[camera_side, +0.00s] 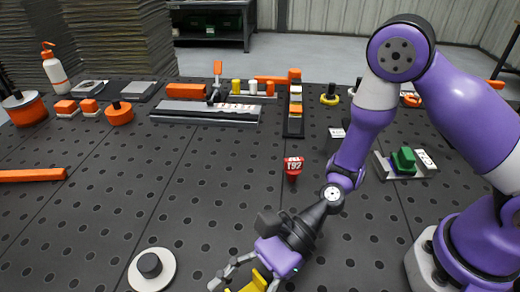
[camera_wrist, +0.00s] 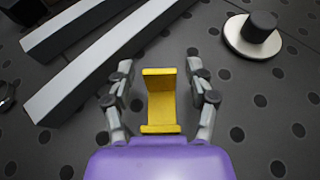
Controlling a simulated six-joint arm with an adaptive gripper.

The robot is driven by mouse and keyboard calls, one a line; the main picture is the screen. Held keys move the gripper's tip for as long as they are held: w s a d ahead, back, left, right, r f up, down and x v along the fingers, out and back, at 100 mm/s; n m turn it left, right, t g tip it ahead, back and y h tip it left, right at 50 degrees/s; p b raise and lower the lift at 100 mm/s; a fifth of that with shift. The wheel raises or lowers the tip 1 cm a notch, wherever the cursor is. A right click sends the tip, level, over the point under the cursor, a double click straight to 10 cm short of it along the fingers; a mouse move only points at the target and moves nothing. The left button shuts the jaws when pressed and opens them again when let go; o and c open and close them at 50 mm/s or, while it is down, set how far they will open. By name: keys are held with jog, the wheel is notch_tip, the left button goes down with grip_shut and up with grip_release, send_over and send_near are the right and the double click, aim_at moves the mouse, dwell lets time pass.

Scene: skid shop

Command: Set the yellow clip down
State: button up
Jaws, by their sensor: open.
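The yellow clip (camera_wrist: 161,104) shows in the wrist view as a bracket shape between my gripper's two fingers. My gripper (camera_wrist: 162,75) is open, and a gap shows between each finger and the clip. In the side view the clip (camera_side: 255,281) is at the bottom edge, partly cut off by the frame and partly hidden by my gripper (camera_side: 243,286). I cannot tell whether the clip rests on the dark perforated table (camera_side: 200,200).
A white disc with a black knob (camera_side: 151,269) stands left of my gripper, also in the wrist view (camera_wrist: 252,35). Grey bars (camera_wrist: 95,65) lie at the upper left there. A red block marked T92 (camera_side: 293,165) stands mid-table. An orange bar (camera_side: 32,175) lies far left.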

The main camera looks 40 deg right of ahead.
jog(key=v, duration=1)
jog(key=shift+d+r, duration=0.15)
jog(key=shift+d, duration=0.05)
jog(key=shift+d+r, duration=0.1)
jog(key=shift+d, duration=0.15)
jog(key=shift+d+n+h, duration=0.35)
jog(key=shift+n+h, duration=0.15)
jog(key=shift+n, duration=0.4)
jog(key=d+n+h, duration=0.1)
jog(key=n, duration=0.1)
jog(key=d+n+h, duration=0.2)
jog(key=n, duration=0.1)
jog(key=shift+w+d+n, duration=0.1)
jog(key=shift+w+n, duration=0.2)
jog(key=d+r+n+t+h, duration=0.5)
jog(key=d+r+n+h, duration=0.4)
jog(key=d+r, duration=0.3)
jog(key=d+n, duration=0.1)
jog(key=d, duration=0.2)
jog(key=shift+w+n+t+h, duration=0.25)
jog(key=shift+n+t+h, duration=0.05)
